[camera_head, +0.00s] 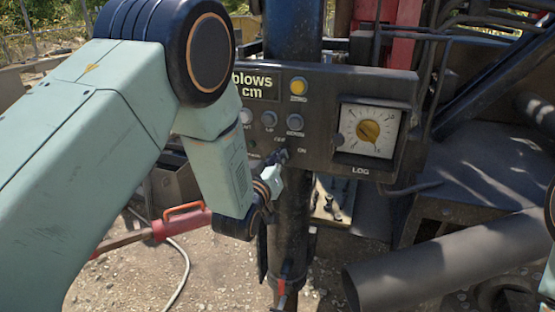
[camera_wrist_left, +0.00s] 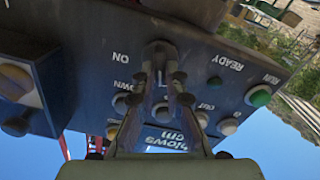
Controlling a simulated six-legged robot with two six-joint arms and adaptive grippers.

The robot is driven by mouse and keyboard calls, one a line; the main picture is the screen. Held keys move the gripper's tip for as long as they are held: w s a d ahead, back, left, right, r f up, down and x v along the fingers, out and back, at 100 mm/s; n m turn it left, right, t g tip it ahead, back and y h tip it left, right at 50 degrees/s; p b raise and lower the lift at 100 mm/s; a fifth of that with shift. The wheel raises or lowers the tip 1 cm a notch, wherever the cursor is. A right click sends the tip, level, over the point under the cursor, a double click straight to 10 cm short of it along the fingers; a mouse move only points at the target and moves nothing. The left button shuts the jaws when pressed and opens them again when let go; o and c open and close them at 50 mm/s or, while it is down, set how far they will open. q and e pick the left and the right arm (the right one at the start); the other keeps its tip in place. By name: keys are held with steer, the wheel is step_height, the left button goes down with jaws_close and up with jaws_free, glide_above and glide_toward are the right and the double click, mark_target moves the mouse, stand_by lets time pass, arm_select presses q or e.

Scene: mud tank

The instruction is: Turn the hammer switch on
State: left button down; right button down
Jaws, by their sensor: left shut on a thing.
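The hammer switch is a dark lever (camera_wrist_left: 159,54) on the underside-lit face of a dark control panel (camera_head: 340,82). In the left wrist view, where the panel appears upside down, it sits between the fingertips, beside the printed word ON. My left gripper (camera_head: 280,157) reaches the lower left of the panel in the head view. Its fingers (camera_wrist_left: 160,82) are closed around the lever. In the head view the gripper and arm hide most of the switch, and its exact setting cannot be told. My right gripper is out of view.
The panel carries a yellow button (camera_head: 299,86), grey buttons (camera_head: 269,118), a LOG dial (camera_head: 368,130) and a green button (camera_wrist_left: 258,96). A dark vertical post (camera_head: 290,215) stands below it. A grey pipe (camera_head: 440,262) lies at lower right. A red-handled tool (camera_head: 180,224) is at left.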

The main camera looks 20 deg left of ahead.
arm_select(q)
steer(key=m+b, duration=0.3)
steer(key=m, duration=0.3)
steer(key=m+b, duration=0.3)
steer(key=m, duration=0.3)
steer(key=d+m+b, duration=0.1)
steer(key=m+b, duration=0.2)
steer(key=m, duration=0.2)
steer(key=shift+f+m+b, duration=0.25)
steer(key=shift+m+b, duration=0.05)
steer(key=shift+m, duration=0.1)
stand_by(0.3)
steer(key=c, duration=1.4)
jaws_free()
steer(key=shift+d, duration=0.1)
